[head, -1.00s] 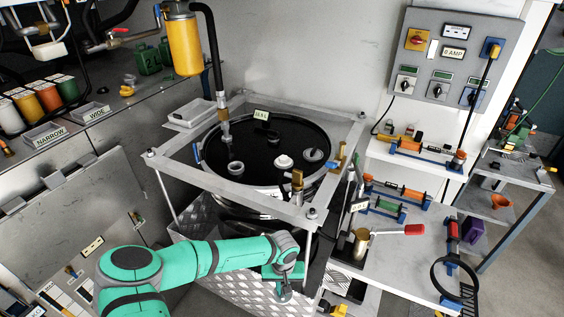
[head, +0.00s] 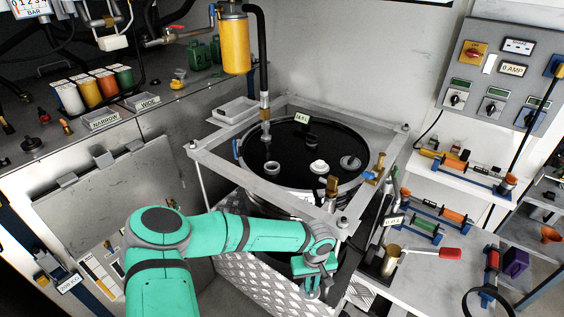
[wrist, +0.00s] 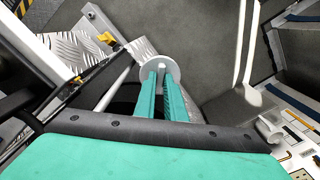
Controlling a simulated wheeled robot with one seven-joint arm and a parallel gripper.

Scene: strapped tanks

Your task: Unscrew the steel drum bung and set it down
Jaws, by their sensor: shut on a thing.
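My gripper (head: 312,292) hangs low in front of the drum's frame, outside it and below the drum top. In the wrist view its two teal fingers (wrist: 165,92) are shut on a round pale grey disc (wrist: 160,67), which looks like the steel bung. The black drum (head: 300,140) stands inside a grey metal frame (head: 235,172). On its lid are a grey ring-shaped collar (head: 272,168), a white cap (head: 318,167) and a second round fitting (head: 350,162). Thread detail is too small to tell.
Brass fittings (head: 332,187) stand at the frame's front corner. A diamond-plate panel (head: 262,285) lies close to my gripper. A grey shelf (head: 430,268) at the right holds a brass cup (head: 391,260) and a red-handled tool (head: 450,253).

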